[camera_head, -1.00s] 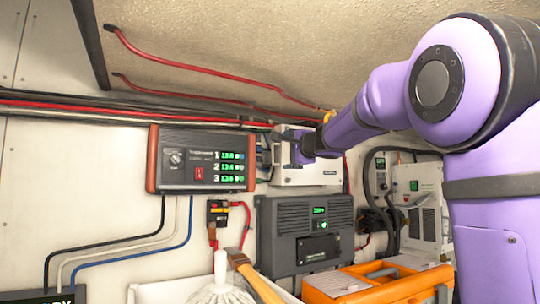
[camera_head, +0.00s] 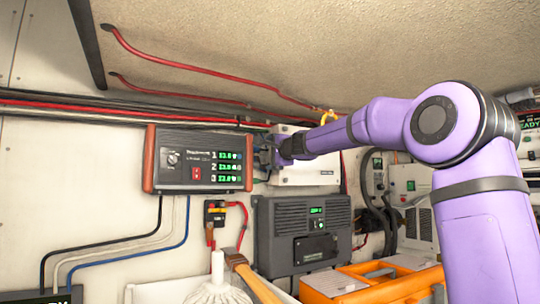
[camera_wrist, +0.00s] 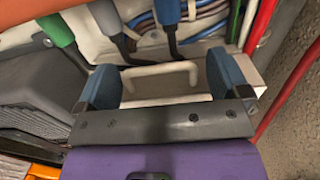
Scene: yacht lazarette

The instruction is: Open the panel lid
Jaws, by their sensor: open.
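A white box-shaped panel (camera_head: 318,172) is on the back wall, partly hidden behind my arm; I cannot tell which part is its lid. My gripper (camera_head: 268,152) is at the box's left side, beside the dark unit with the green readouts. In the wrist view my gripper (camera_wrist: 160,80) is open, with one blue finger on each side of a pale U-shaped handle (camera_wrist: 158,69). The handle lies between the fingers; whether either finger touches it is unclear. Green, grey and blue cable plugs (camera_wrist: 108,17) sit just beyond it.
The readout unit (camera_head: 202,160) with red-brown ends is close at left. A grey vented box (camera_head: 303,232) is below, with an orange toolbox (camera_head: 350,282) in front. Red cables (camera_head: 215,62) run along the ceiling. A white mop (camera_head: 218,280) and wooden handle stand in the foreground.

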